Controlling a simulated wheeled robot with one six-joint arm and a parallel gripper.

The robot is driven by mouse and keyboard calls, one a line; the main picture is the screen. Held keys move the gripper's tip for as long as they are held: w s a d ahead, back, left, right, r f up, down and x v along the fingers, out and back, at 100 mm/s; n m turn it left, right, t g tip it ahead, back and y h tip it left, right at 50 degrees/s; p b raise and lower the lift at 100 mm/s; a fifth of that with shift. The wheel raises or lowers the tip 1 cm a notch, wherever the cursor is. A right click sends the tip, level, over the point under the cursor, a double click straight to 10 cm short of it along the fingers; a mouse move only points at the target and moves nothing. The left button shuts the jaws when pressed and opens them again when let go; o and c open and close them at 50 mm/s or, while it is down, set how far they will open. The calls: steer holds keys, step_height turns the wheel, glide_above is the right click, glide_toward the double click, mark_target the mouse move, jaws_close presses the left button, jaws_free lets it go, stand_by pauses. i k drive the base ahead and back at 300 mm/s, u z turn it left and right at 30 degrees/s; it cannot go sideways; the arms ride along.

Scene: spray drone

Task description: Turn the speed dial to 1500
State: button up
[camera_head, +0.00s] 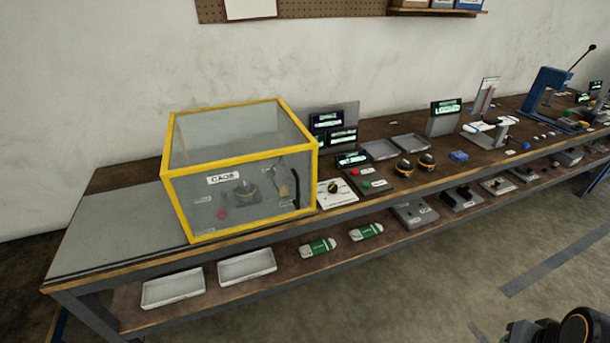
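A dial with a black and yellow knob (333,187) sits on a white plate (345,198) on the bench, just right of the yellow-framed clear cage. The markings on the plate are too small to read, so I cannot tell the dial's setting or be sure that it is the speed dial. Small dark displays with lit text (343,137) stand behind it, too small to read. Dark parts of my arm show at the bottom right corner, far from the dial. My gripper's fingers do not show.
The clear cage (248,235) labelled "CAGE" covers the bench's left part. Right of the dial are a box with red and green buttons (367,178), two yellow-black knobs (415,163) and grey trays (380,149). The floor in front of the bench is clear.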

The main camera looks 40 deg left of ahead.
mark_target(333, 188)
steer(key=u, duration=0.9)
steer(key=i, duration=0.95)
steer(key=u, duration=1.3)
steer(key=i, duration=0.6)
steer(key=z, duration=0.05)
